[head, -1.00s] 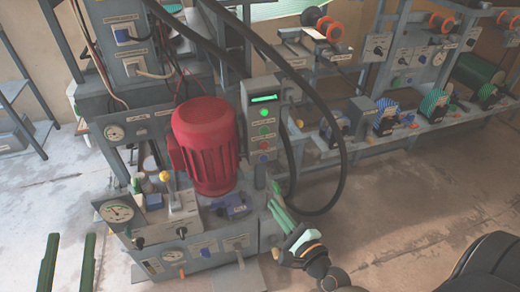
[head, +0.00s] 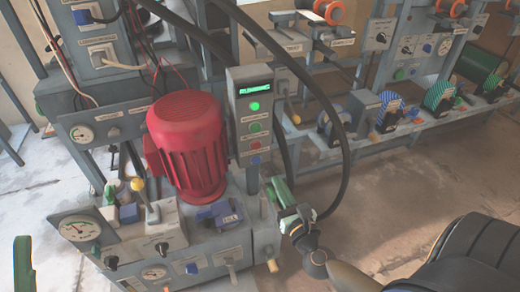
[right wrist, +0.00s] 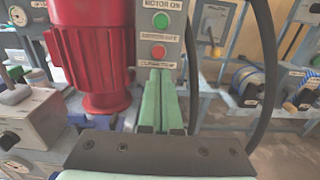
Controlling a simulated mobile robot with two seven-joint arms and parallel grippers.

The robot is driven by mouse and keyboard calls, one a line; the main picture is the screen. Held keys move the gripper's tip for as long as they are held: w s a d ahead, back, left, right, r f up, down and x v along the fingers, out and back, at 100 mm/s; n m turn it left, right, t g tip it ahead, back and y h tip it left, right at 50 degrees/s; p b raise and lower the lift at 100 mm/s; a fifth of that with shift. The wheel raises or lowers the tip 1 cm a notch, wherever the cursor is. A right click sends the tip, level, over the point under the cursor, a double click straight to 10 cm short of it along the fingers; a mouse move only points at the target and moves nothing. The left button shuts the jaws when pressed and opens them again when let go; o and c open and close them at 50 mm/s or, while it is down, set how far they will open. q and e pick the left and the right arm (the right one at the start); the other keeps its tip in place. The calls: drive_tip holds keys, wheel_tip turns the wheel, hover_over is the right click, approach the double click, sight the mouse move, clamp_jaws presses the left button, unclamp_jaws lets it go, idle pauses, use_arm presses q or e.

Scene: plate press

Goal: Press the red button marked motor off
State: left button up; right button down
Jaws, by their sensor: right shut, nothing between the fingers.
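The red button (head: 254,144) sits on the front of a grey upright control box, below a green button (head: 254,127). In the right wrist view the red button (right wrist: 158,52) has a blurred label above it, and the green button (right wrist: 161,20) above is labelled motor on. My right gripper (head: 274,184) is shut and empty, with green fingers. It is below and to the right of the red button in the head view. In the right wrist view its fingertips (right wrist: 156,73) appear just below the red button, hiding what is under it; contact cannot be told. My left gripper (head: 23,263) shows one finger, apart.
A red motor (head: 188,145) stands left of the control box (head: 242,148). Thick black cables (head: 341,165) loop beside the box and my right gripper. A blue button (head: 255,160) is below the red one. The floor at right is open.

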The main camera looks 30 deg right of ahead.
sight(257, 143)
drive_tip(key=b+x, duration=0.1)
drive_tip(key=x, duration=1.3)
drive_tip(key=shift+a, duration=0.1)
use_arm(q)
drive_tip(key=shift+f, duration=0.55)
drive_tip(key=shift+d, duration=0.1)
